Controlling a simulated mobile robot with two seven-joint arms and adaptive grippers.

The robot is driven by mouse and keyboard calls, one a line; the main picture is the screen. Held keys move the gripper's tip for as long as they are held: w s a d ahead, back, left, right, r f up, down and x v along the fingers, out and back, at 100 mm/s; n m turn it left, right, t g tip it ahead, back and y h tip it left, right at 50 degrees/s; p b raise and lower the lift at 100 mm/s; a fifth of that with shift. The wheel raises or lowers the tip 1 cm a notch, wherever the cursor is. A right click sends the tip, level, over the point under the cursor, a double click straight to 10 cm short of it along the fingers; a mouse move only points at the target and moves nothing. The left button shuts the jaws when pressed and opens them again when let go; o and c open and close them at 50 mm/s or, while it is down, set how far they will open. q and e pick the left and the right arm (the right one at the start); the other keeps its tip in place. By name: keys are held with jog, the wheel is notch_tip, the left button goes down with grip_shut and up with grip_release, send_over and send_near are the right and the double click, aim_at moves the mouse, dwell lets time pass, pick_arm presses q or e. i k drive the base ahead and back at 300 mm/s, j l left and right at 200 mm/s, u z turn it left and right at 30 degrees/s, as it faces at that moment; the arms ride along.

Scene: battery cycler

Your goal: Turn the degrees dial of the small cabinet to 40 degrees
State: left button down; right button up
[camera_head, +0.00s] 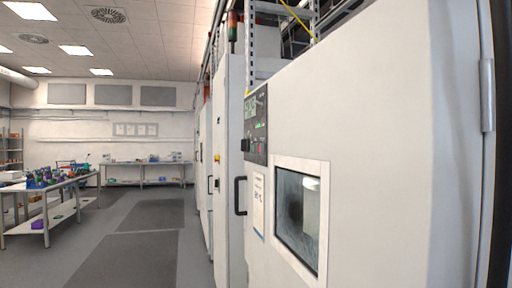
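A large pale cabinet (372,120) fills the right of the head view, very close, with a dark-glass window (297,215) in its front. A dark control panel (256,128) with a greenish display and small lights is at the cabinet's left edge, seen at a steep angle. A small black knob-like part (246,145) shows at the panel's left side; I cannot tell whether it is the degrees dial or read any setting. A label sheet (259,204) is below the panel. Neither of my grippers is in view.
More tall cabinets (229,150) with a black handle (240,195) stand in a row beyond. Workbenches (50,190) with coloured items are at the left, and another bench (146,163) is at the back wall. The grey floor (150,225) between is clear.

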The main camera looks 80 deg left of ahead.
aim_at(245, 143)
jog(key=u, duration=2.7)
jog(key=i+j, duration=0.4)
jog(key=i, duration=0.25)
